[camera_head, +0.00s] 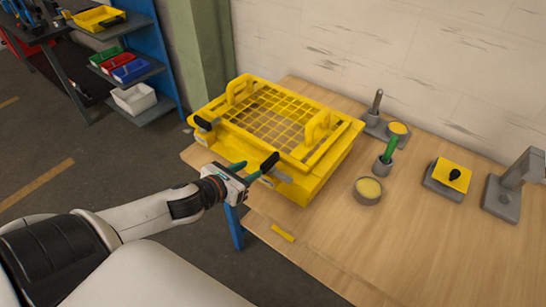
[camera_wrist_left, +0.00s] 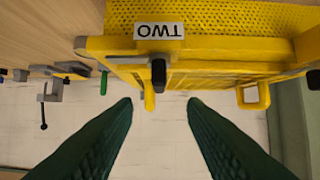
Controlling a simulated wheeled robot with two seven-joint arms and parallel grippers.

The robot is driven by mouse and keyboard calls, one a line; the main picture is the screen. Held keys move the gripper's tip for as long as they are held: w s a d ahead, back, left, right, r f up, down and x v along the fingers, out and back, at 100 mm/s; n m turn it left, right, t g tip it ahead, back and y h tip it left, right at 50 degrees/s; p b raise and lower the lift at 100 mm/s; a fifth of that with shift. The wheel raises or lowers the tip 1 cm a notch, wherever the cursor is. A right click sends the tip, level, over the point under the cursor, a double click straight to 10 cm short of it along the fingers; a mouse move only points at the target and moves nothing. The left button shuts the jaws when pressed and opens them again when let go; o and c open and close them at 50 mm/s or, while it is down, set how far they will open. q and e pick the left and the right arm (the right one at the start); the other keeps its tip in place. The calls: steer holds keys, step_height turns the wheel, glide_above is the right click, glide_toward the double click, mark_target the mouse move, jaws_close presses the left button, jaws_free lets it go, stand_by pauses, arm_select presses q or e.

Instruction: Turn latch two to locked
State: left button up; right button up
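The yellow guard (camera_head: 318,180) with a mesh top and two raised handles sits on the wooden bench. Latch two (camera_head: 270,161) has a black handle at the guard's near front corner. In the left wrist view, the latch's dark knob (camera_wrist_left: 158,72) lies beside an upside-down "TWO" label (camera_wrist_left: 159,31). My left gripper (camera_head: 251,169) is open and empty, close to the latch handle. Its green fingers (camera_wrist_left: 160,101) are spread in the wrist view, with the knob beyond and between the tips. I cannot tell whether they touch it. My right gripper is not in view.
Another black-handled latch (camera_head: 205,123) is at the guard's left corner. Right of the guard are a grey round pot (camera_head: 368,190), a green-handled tool in a holder (camera_head: 387,153) and a yellow switch box (camera_head: 450,177). The bench front is mostly clear.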

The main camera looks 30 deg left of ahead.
mark_target(268, 161)
arm_select(q)
steer(key=p+x, duration=0.1)
steer(key=x, duration=0.9)
steer(key=shift+d+f, duration=0.1)
jaws_close()
